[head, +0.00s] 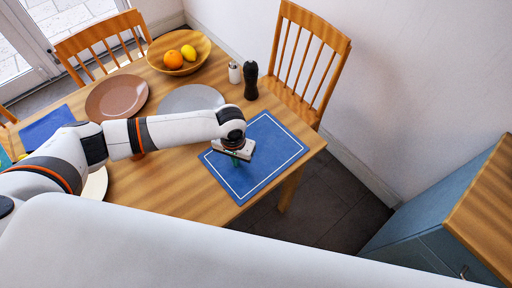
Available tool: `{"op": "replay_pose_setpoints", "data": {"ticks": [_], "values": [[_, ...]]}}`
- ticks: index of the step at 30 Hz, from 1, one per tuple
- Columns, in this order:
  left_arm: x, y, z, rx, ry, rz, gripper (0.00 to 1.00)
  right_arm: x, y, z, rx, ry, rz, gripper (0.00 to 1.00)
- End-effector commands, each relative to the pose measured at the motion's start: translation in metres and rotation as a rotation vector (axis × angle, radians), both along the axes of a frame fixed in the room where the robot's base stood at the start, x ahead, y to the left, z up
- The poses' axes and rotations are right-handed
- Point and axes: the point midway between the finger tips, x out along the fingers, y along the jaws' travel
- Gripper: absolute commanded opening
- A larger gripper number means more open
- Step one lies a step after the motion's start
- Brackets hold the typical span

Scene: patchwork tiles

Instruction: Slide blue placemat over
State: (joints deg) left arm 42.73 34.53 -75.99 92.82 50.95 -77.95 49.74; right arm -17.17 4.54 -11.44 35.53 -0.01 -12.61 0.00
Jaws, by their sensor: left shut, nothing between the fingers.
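A blue placemat (265,170) with a white border line lies flat near the right end of the wooden table. My left gripper (236,161) points down over the left part of this placemat, with its fingers shut and nothing held. I cannot tell whether the fingertips touch the mat. My forearm and gripper hide part of the mat's left side. A second blue mat (45,128) lies at the far left of the table. My right gripper is not in view.
A grey plate (190,99), a brown plate (117,97) and a fruit bowl (194,56) stand on the table (180,184). A dark pepper mill (251,82) and a white shaker (234,73) stand behind the placemat. A chair (306,62) is at the back edge.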

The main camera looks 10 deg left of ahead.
Motion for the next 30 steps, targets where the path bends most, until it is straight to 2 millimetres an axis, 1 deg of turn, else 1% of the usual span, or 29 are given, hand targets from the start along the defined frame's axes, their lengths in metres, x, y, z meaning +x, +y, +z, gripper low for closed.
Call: {"op": "replay_pose_setpoints", "data": {"ticks": [5,15,23,30], "values": [[-0.003,0.003,0.0,0.0,0.0,0.0,0.0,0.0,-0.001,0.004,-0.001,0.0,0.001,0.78],[-0.019,0.015,-0.001,0.001,0.001,0.001,0.0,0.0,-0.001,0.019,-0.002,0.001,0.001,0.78],[-0.024,0.019,-0.003,0.0,0.002,0.0,0.0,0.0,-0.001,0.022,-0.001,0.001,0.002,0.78],[-0.036,0.028,-0.005,0.004,0.006,0.001,0.0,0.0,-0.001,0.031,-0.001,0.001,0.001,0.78]]}}
